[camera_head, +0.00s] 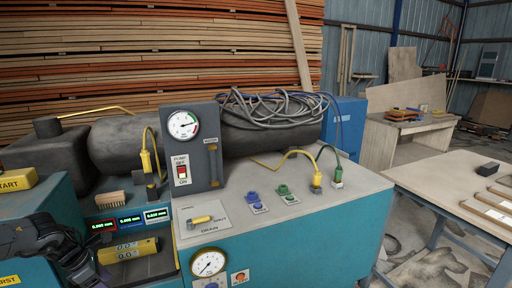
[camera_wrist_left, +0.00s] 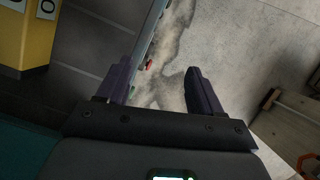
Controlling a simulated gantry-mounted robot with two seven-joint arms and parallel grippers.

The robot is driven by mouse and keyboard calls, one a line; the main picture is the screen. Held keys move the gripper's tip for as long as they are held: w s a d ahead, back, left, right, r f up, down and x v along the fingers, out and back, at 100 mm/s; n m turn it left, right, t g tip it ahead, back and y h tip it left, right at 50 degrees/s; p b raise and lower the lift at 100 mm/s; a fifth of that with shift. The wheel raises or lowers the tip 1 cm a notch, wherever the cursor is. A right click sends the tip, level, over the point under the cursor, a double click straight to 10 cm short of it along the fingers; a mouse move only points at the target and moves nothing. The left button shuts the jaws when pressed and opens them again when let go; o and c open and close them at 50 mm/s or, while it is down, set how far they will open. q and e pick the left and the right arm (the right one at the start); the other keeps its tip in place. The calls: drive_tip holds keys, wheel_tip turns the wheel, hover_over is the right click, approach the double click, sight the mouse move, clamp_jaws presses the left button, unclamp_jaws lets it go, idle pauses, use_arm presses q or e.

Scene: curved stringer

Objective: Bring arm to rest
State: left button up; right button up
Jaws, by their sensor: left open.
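My left arm comes in at the lower left of the head view, and its dark gripper (camera_head: 78,268) is low in front of the teal machine cabinet. In the left wrist view the two fingers of the left gripper (camera_wrist_left: 160,82) are apart with nothing between them. Beyond them is stained grey floor (camera_wrist_left: 215,45). My right arm and gripper do not show.
The teal cabinet (camera_head: 300,238) carries a pump switch panel (camera_head: 193,150), gauges, plugs and a brush (camera_head: 110,198).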

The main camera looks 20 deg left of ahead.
use_arm(q)
drive_tip(key=s+d+f+n+t+p, duration=0.2)
drive_tip(key=s+d+f+n, duration=0.25)
drive_tip(key=d+f, duration=0.35)
drive_tip(key=s+d+f+n+t+p, duration=0.1)
drive_tip(key=s+d+f+n, duration=0.2)
drive_tip(key=d+f+n, duration=0.45)
drive_tip(key=s+d+r+n+y+p, duration=0.1)
drive_tip(key=s+d+n+y+p, duration=0.3)
drive_tip(key=d+n, duration=1.25)
drive_tip(key=s+d+r+n+g+h+p, duration=0.2)
drive_tip(key=s+d+r+n, duration=0.6)
drive_tip(key=n, duration=0.3)
wheel_tip(320, 180, up, 39)
drive_tip(key=w+p, duration=0.1)
drive_tip(key=p, duration=3.6)
drive_tip(key=shift+d+g+p, duration=0.25)
drive_tip(key=shift+g+p, duration=0.05)
drive_tip(key=shift+p, duration=0.1)
